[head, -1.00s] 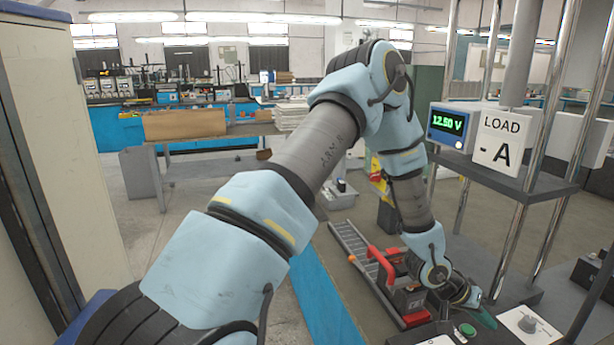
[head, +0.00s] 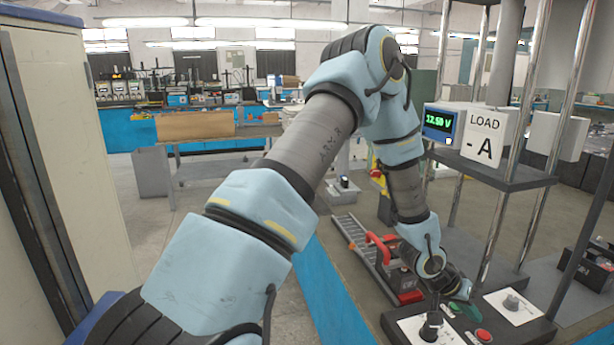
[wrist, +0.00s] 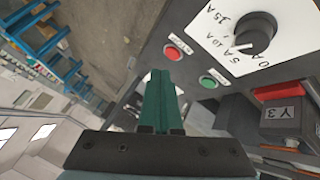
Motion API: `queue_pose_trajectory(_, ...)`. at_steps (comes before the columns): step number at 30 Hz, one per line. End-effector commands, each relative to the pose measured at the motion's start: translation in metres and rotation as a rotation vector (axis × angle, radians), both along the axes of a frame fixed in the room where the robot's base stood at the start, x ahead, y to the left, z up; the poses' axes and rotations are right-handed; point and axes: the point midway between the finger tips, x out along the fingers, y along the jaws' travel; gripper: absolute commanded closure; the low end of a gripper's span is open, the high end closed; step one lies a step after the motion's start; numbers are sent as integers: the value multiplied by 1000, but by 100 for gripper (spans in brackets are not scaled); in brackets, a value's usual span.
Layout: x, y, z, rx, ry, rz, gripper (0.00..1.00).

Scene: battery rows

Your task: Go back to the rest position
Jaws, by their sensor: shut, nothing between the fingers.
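My gripper shows in the wrist view (wrist: 160,100) with its green fingers closed together and nothing between them. It is beside a control panel with a red button (wrist: 173,53), a green button (wrist: 207,82) and a black dial knob (wrist: 255,35) on a white scale plate. In the head view my arm reaches forward and bends down to the panel, where the red button (head: 483,335) shows. The fingers are small and partly hidden by my wrist there. Whether they touch the panel is hard to tell.
A roller track (head: 355,235) with a red-handled carrier is left of my wrist. Metal posts, a voltage display (head: 440,123) and a "LOAD -A" sign (head: 484,136) stand right. Left floor is open beyond a cabinet (head: 60,130).

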Motion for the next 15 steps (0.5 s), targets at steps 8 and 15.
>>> queue_pose_trajectory(8, 46, 61, 21, 120, -64, 91, 100)
queue_pose_trajectory(15, 92, 166, 59, 298, -112, 244, 100)
